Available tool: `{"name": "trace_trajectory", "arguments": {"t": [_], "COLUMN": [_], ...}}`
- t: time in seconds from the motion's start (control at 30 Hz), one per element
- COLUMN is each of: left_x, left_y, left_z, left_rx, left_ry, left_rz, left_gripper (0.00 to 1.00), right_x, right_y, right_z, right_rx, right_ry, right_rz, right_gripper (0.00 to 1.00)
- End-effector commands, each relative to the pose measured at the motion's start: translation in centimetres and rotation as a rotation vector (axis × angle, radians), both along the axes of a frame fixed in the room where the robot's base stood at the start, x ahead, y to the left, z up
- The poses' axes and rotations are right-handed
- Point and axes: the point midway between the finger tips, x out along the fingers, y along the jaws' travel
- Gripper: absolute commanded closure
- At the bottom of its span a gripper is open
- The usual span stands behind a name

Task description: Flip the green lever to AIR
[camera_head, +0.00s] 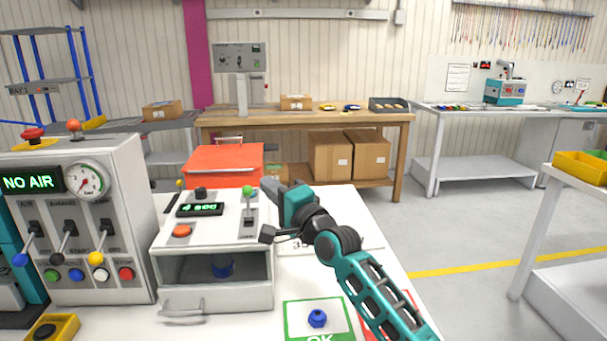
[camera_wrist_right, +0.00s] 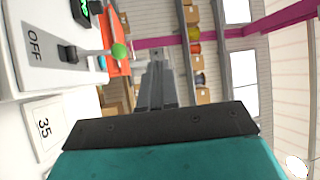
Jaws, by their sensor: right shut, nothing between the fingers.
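The green-knobbed lever (camera_head: 248,191) stands up from a light plate on top of a white box machine (camera_head: 165,265). In the right wrist view the green knob (camera_wrist_right: 119,51) is at the end of a metal stem, and OFF is printed on the plate beside its base. No AIR label is readable beside this lever. My right gripper (camera_head: 268,185) is shut and empty, just right of the knob in the head view. In the wrist view its fingers (camera_wrist_right: 156,72) are right of the knob, with a gap between them. My left gripper is not in view.
A grey panel (camera_head: 125,180) at the left has blue, black and yellow levers and a NO AIR display (camera_head: 28,182). The white box has a lit display (camera_head: 200,209) and an orange button (camera_head: 181,231). An orange case (camera_head: 222,165) stands behind. A blue part (camera_head: 317,318) lies in front.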

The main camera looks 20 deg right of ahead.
Motion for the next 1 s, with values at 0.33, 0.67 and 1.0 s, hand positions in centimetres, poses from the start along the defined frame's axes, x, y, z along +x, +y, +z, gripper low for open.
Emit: {"name": "trace_trajectory", "arguments": {"t": [0.33,0.67,1.0], "left_x": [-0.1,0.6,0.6], "left_y": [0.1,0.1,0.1], "left_z": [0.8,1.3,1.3], "left_rx": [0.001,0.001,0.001], "left_ry": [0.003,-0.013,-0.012], "left_rz": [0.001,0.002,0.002], "left_gripper": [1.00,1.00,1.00], "right_x": [-4.9,-6.7,-6.7], "right_y": [-2.2,-3.0,-3.0], "right_z": [3.2,4.3,4.3], "right_rx": [-0.001,-0.002,-0.002], "right_ry": [0.000,0.001,0.002], "right_rz": [-0.001,-0.001,0.000], "right_gripper": [1.00,1.00,1.00]}}
